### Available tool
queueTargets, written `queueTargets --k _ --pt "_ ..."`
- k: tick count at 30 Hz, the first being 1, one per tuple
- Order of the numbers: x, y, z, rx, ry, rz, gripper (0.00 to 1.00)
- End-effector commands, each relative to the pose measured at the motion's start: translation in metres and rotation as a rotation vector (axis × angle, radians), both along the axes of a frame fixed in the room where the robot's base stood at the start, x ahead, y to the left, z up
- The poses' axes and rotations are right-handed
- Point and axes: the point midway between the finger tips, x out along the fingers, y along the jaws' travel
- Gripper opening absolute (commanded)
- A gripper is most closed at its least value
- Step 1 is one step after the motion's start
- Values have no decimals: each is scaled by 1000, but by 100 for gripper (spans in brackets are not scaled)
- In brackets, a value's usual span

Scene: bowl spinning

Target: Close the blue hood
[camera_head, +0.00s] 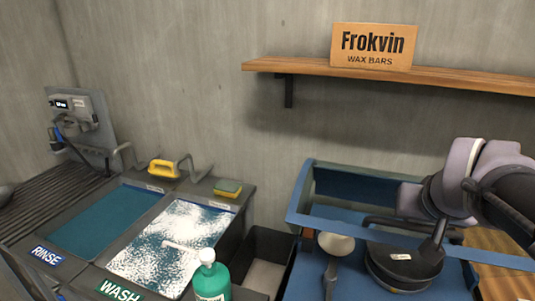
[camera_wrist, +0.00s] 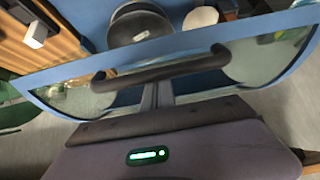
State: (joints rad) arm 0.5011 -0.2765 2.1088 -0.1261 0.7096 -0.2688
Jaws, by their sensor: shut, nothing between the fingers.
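The blue hood (camera_head: 300,196) stands at the right of the head view, a blue frame with clear panels and a dark bar handle. It is raised, with the space beneath it visible. In the wrist view the hood's blue edge (camera_wrist: 62,75) crosses the picture, and the curved handle (camera_wrist: 160,70) spans its middle. My gripper (camera_head: 434,248) is shut and empty, its fingers pointing down by the handle. In the wrist view my fingertips (camera_wrist: 157,92) meet the handle's line; I cannot tell whether they touch it.
A round dark machine (camera_head: 405,266) and a pale round-topped piece (camera_head: 336,244) sit under the hood. To the left are the wash basin (camera_head: 170,250), the rinse basin (camera_head: 105,217) and a green bottle (camera_head: 212,281). A wooden shelf (camera_head: 460,78) is on the wall above.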

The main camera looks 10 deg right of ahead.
Motion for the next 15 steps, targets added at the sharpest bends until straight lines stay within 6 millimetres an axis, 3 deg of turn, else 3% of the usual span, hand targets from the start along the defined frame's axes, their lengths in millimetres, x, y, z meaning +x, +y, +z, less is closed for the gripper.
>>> queueTargets --k 15 --pt "-35 17 -25 0 0 0 0"
